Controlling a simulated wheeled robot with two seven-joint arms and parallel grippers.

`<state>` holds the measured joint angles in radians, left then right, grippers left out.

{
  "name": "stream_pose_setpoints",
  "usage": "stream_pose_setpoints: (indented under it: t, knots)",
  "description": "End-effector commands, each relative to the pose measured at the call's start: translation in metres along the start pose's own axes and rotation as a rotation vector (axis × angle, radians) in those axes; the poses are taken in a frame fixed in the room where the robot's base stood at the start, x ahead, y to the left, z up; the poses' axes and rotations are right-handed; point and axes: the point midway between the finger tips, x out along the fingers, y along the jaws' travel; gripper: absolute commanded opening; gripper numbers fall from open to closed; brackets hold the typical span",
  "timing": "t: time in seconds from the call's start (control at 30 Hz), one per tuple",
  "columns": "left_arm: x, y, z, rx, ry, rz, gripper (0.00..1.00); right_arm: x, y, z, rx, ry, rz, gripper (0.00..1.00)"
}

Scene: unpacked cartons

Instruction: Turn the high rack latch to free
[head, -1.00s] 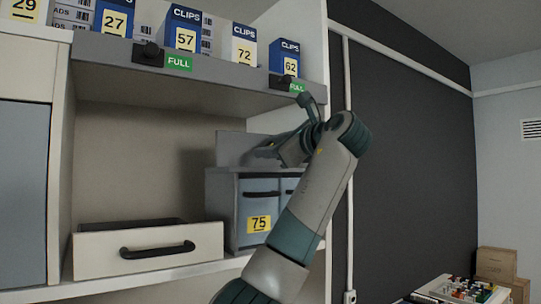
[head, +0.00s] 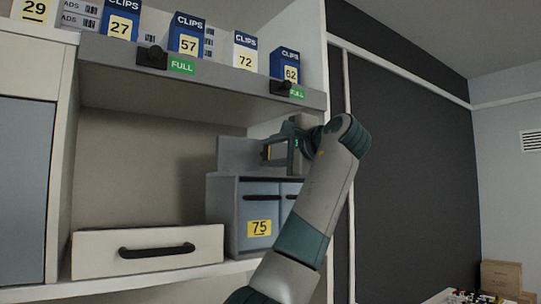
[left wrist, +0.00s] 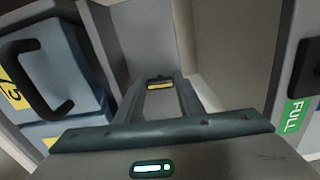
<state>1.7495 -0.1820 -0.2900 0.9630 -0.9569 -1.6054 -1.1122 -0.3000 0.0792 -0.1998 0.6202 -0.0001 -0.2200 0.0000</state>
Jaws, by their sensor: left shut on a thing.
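The high rack's grey front rail (head: 215,72) carries two black latch knobs, a left one (head: 152,57) and a right one (head: 286,86). Each has a green FULL label beside it; the right label is partly hidden by the knob. My left gripper (head: 268,153) is below the right knob, apart from it, in front of the grey drawer unit. In the left wrist view its fingers (left wrist: 159,92) are shut on a small dark piece with a yellow strip (left wrist: 160,86). A black knob (left wrist: 307,80) with a FULL label is at that view's right edge. My right gripper is not in view.
Clip boxes (head: 187,38) stand on the high rack. Below are a white drawer (head: 150,253) with a black handle and the grey drawer unit (head: 222,215) marked 75. The shelf space left of my gripper is open. Cartons (head: 500,277) are at the far right.

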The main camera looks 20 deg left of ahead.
Motion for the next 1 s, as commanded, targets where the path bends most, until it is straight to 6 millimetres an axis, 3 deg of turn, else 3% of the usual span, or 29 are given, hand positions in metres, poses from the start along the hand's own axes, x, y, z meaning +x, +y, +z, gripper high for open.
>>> stream_pose_setpoints:
  t: [0.67,0.7,0.73,1.0]
  knots:
    - [0.0001,0.0013,-0.0001,-0.080,-0.001,0.002,0.12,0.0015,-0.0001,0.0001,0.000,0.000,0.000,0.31]
    - [0.0001,0.0013,-0.0001,-0.080,-0.001,0.002,0.44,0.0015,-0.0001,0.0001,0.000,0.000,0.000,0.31]
    - [0.0001,0.0013,-0.0001,-0.080,-0.001,0.002,0.51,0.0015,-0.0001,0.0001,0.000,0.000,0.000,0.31]
    - [0.0002,0.0015,-0.0003,-0.078,-0.001,0.002,0.53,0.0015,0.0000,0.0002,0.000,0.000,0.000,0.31]
